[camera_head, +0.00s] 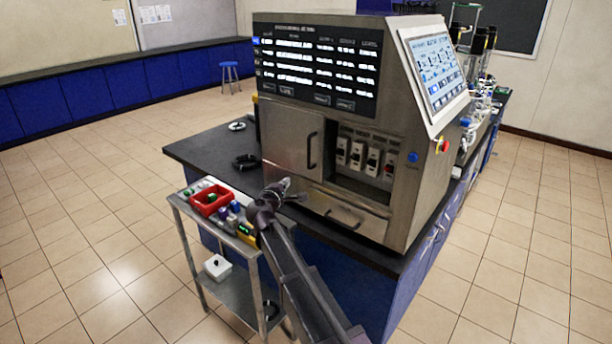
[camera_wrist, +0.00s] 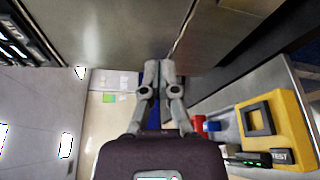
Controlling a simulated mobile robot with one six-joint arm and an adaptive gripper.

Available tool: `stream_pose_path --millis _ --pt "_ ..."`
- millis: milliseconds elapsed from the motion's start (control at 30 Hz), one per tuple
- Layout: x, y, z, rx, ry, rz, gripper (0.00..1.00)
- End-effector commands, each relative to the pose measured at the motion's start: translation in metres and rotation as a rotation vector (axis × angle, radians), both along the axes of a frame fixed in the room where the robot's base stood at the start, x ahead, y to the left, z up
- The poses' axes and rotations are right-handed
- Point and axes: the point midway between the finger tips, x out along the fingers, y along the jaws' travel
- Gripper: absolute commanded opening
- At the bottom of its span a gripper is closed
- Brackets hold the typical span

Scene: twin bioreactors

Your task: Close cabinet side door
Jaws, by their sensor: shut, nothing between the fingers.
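The steel cabinet (camera_head: 432,180) stands on the black-topped bench. Its front has a flat grey door panel (camera_head: 283,135) with a black vertical bar handle (camera_head: 311,150). I cannot tell whether this panel sits flush. To its right is an uncovered bay with several pump-like units (camera_head: 358,155). My gripper (camera_head: 285,184) is below the door panel, near the cabinet's lower left corner. In the wrist view my gripper (camera_wrist: 159,70) has its fingers together and empty, close to a bare metal surface (camera_wrist: 100,28) with a seam beside it. Contact cannot be told.
A metal cart (camera_head: 233,282) stands in front of the bench, holding a red tray (camera_head: 208,199), small bottles and a yellow device (camera_head: 247,235); the device also shows in the wrist view (camera_wrist: 290,118). Cables lie on the bench (camera_head: 196,152). The tiled floor at left is clear.

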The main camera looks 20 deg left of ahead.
Motion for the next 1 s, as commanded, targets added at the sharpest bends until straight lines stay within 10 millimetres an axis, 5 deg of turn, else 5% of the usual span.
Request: stream_pose_path --millis 567,1000 --pt "0.002 0.009 0.001 -0.014 -0.01 0.015 0.0" --pt "0.048 0.008 -0.004 -0.013 -0.01 0.014 0.0"
